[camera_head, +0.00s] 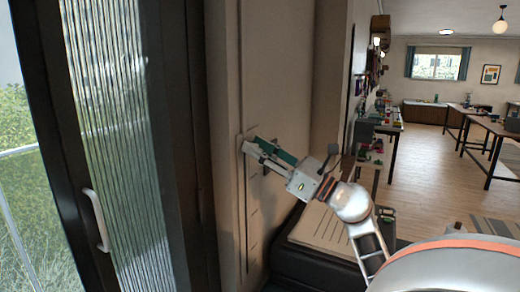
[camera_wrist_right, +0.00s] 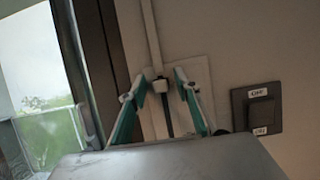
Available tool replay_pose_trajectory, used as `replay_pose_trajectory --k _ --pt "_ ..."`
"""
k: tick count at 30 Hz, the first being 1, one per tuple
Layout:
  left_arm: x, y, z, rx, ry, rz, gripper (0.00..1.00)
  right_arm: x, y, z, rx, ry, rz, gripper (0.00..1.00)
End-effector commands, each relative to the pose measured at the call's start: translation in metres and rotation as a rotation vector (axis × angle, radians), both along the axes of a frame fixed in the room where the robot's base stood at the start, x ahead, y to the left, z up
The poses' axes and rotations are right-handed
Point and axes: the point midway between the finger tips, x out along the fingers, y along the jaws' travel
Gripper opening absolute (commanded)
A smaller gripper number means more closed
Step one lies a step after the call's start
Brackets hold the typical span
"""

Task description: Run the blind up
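My right gripper (camera_head: 248,144) is at the wall beside the glazed door frame. In the right wrist view its fingers (camera_wrist_right: 159,77) are spread open, one on each side of a small pale knob (camera_wrist_right: 158,85). The knob sits on a vertical line on the wall, with a pale strip above and a dark slot below. I cannot tell whether either finger touches it. A ribbed, see-through sheet (camera_head: 112,120) hangs at the glazing on the left; I cannot tell whether it is the blind. My left gripper is out of view.
A dark switch (camera_wrist_right: 259,108) with small white labels is on the wall right of my gripper. A white door handle (camera_head: 97,220) is at left. A dark-based stand with a pale top (camera_head: 318,232) is below my right arm. Work tables (camera_head: 490,135) stand farther back at right.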

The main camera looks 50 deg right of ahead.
Motion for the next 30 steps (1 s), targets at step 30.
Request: replay_pose_trajectory --k 30 --pt "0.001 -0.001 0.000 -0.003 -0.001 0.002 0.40 -0.107 -0.031 -0.046 -0.001 -0.001 0.000 0.32"
